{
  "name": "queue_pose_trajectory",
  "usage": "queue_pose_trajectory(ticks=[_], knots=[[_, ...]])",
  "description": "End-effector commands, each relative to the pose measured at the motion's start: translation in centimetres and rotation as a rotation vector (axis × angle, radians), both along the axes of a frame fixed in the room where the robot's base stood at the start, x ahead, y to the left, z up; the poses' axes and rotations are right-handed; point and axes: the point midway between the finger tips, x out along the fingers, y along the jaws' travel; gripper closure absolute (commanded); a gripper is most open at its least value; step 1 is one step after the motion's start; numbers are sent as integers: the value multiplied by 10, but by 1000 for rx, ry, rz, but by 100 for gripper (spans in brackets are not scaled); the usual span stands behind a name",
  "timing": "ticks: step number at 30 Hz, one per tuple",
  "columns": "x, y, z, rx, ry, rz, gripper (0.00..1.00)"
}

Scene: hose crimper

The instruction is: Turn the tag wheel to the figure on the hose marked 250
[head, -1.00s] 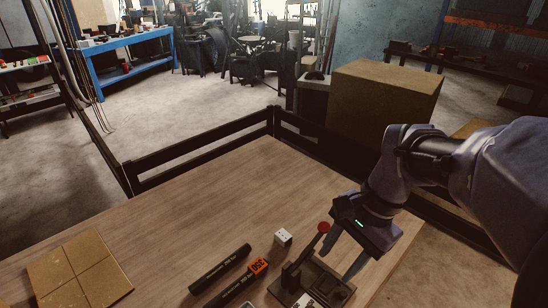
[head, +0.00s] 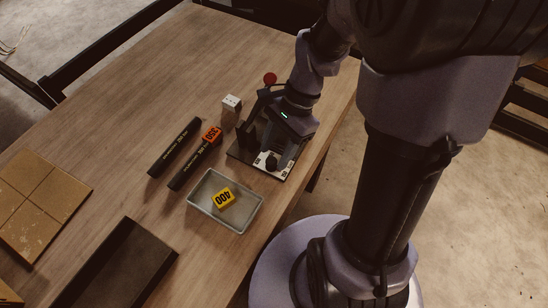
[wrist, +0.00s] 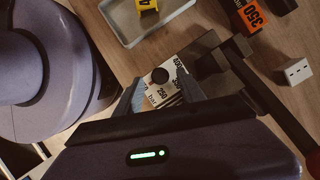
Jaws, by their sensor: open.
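My gripper (wrist: 158,82) is open, with one finger on each side of the knob; contact is unclear. In the head view my gripper (head: 279,152) is low over the crimper (head: 247,143). Two black hoses (head: 175,147) lie left of the crimper; their print is too small to read. An orange tag (head: 212,136) marked 350 sits at the end of the nearer hose.
A grey tray (head: 203,215) holding a yellow tag (head: 224,198) marked 400 stands beside the crimper. A lever with a red ball (head: 270,79) rises behind it, near a white block (head: 232,102).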

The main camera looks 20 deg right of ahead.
Motion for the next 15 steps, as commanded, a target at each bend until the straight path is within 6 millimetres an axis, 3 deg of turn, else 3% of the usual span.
queue_pose_trajectory(ticks=[3, 11, 15], knots=[[-1, 4, -11, 0, 1, 1, 53], [-1, 5, -11, -1, -1, 1, 53], [-1, 5, -11, -1, -1, 1, 77]])
